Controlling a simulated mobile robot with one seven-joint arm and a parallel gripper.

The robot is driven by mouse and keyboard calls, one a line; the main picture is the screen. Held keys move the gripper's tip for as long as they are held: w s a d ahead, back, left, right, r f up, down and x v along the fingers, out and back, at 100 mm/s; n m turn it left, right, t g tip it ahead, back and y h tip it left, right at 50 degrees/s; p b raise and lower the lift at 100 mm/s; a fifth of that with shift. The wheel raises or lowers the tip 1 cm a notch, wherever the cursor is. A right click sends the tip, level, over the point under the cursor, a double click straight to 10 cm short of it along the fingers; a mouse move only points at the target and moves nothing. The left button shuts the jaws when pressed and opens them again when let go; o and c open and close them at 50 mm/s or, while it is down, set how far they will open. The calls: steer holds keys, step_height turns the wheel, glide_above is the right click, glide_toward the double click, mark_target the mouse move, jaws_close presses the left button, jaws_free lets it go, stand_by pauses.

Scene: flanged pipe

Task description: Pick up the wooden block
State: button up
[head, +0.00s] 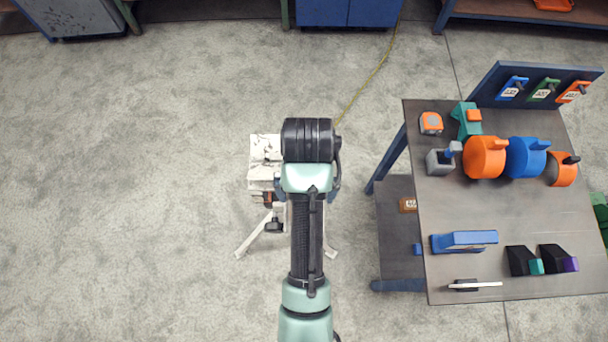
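I cannot make out a wooden block for certain in the head view. My arm reaches up the middle of the picture and ends in a dark rounded joint over a pale stand (262,172). The arm hides part of this stand. My gripper's fingers do not show, so I cannot see whether they hold anything. A small orange-brown item (408,205) with a pale label sits on the lower shelf of the workbench at the right; its material is unclear.
The workbench top (510,215) at the right bears orange rounded tools (484,157), a blue rounded tool (526,157), a long blue item (464,241) and black items with coloured ends (522,261). Blue cabinets (350,12) stand at the back. Floor (120,180) at the left is clear.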

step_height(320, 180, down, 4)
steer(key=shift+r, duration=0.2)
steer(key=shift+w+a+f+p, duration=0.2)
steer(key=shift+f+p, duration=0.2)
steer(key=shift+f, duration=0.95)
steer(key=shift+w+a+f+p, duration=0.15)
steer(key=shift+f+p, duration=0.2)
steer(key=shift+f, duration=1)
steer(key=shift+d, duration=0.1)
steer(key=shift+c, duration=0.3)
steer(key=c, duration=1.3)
